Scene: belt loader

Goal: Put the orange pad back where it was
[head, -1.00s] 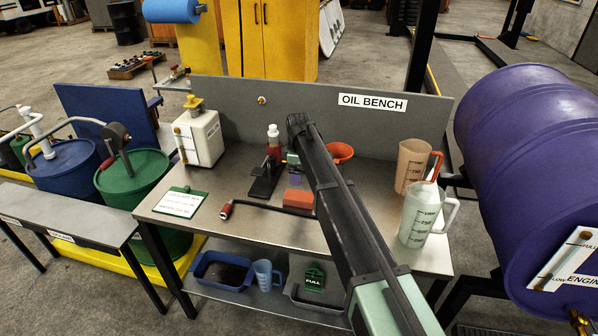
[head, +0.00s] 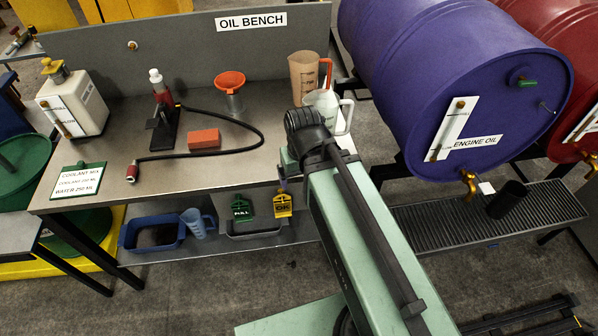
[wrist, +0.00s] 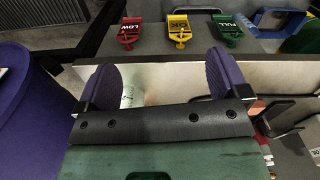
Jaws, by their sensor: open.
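A black hose (head: 250,125) curves around the pad. An orange funnel (head: 229,82), a brown jug (head: 303,75) and a clear jug (head: 325,102) stand right of it. LOW (wrist: 130,30), OK (wrist: 180,28) and FULL (wrist: 228,28) tags show below. The purple drum (head: 430,60) is at right.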

